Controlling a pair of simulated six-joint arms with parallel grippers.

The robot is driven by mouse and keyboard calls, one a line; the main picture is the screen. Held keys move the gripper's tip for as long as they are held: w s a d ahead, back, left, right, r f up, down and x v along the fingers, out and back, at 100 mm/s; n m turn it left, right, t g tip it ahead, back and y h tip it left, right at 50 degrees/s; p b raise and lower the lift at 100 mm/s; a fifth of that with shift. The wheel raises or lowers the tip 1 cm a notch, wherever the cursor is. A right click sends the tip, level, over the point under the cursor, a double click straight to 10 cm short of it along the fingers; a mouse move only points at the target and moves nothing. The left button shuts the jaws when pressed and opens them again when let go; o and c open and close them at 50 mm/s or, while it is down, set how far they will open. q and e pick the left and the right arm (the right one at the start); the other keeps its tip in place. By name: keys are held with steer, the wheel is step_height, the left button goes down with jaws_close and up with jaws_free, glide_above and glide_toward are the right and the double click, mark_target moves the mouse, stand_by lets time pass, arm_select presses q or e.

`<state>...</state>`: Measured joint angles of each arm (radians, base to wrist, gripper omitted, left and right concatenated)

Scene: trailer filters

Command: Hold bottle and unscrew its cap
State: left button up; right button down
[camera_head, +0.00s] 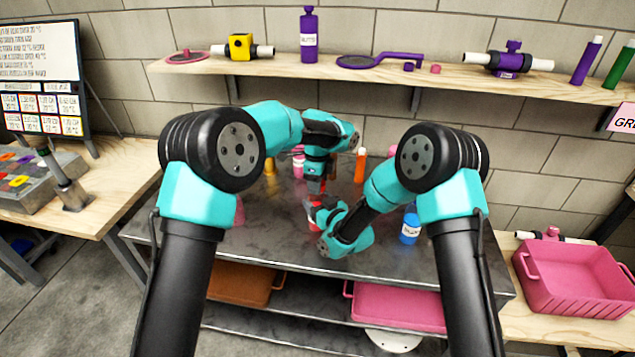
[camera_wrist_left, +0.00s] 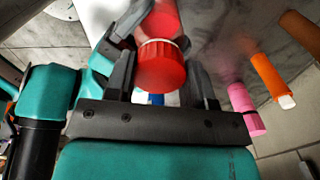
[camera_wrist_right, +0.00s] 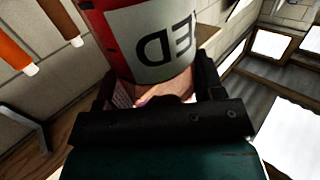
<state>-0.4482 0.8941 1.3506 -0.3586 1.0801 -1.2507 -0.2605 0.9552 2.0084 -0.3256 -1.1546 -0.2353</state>
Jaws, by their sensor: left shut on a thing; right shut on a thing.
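The red bottle (camera_head: 315,226) stands upright on the dark metal table, mostly hidden by my grippers in the head view. In the right wrist view its red body with a white "RED" label (camera_wrist_right: 155,45) fills the space between the fingers. My right gripper (camera_head: 322,213) is shut on the bottle's body from the side. The ribbed red cap (camera_wrist_left: 161,66) sits between the fingers of my left gripper (camera_wrist_left: 158,75), which reaches down from above and is shut on it. Red bottle body shows just beyond the cap; I cannot tell whether the cap is loose.
A blue bottle (camera_head: 410,228) stands right of my right gripper. Pink (camera_head: 298,160), yellow (camera_head: 270,166) and orange (camera_head: 360,165) items stand behind. A wall shelf (camera_head: 400,75) holds purple and other parts. A pink crate (camera_head: 570,308) sits at right. The table's front is clear.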

arm_select(q)
steer(key=n, duration=1)
steer(key=shift+n, duration=0.3)
steer(key=n, duration=0.3)
steer(key=shift+n, duration=0.4)
steer(key=n, duration=1.9)
steer(key=shift+n, duration=0.3)
steer(key=n, duration=0.3)
steer(key=shift+r+n, duration=0.1)
steer(key=shift+n, duration=0.3)
